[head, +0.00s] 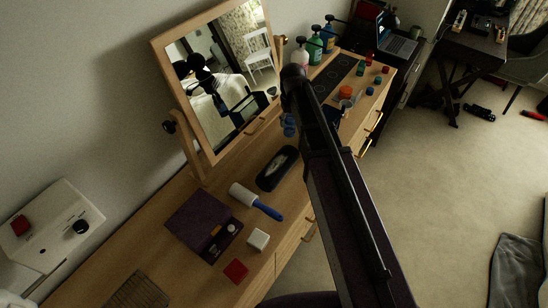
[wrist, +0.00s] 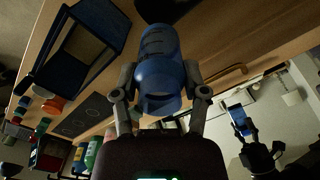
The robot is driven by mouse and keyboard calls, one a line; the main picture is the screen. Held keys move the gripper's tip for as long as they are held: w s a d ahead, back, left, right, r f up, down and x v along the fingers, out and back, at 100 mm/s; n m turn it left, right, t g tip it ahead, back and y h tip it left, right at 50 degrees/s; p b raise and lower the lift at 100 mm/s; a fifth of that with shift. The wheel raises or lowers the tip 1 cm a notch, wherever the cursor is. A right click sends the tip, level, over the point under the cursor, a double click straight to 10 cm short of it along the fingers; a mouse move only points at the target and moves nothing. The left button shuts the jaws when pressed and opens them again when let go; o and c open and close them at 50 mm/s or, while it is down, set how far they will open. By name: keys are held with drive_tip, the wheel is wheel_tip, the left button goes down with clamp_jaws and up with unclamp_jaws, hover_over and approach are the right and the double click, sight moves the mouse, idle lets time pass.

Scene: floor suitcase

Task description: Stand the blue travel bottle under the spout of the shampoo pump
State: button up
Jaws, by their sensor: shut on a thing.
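The blue travel bottle (wrist: 158,45) is between the fingers of my gripper (wrist: 159,80) in the wrist view, which are shut on it. In the head view, my arm hides most of the gripper, and a small blue part (head: 288,125) shows beside the arm over the dresser. Pump bottles stand in a row at the far back of the dresser: a pale pink one (head: 301,56), a green one (head: 315,46) and a blue one (head: 328,37). I cannot tell which is the shampoo pump. The held bottle is well short of them.
A dark mat with ring marks (head: 334,76) lies before the pumps. Small red, green and blue bottles and an orange jar (head: 345,92) stand to its right. A tilting mirror (head: 160,75) stands along the wall. A glasses case (head: 277,168), lint roller (head: 244,196) and purple box (head: 195,222) lie nearer.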

drive_tip(key=shift+w+f, duration=0.1)
drive_tip(key=w+f+b, duration=0.6)
drive_tip(key=w, duration=0.3)
drive_tip(key=shift+d, duration=0.15)
wheel_tip(320, 180, down, 6)
drive_tip(key=b, duration=0.6)
idle(0.5)
drive_tip(key=shift+f+b, duration=1.95)
drive_tip(key=shift+f, duration=0.2)
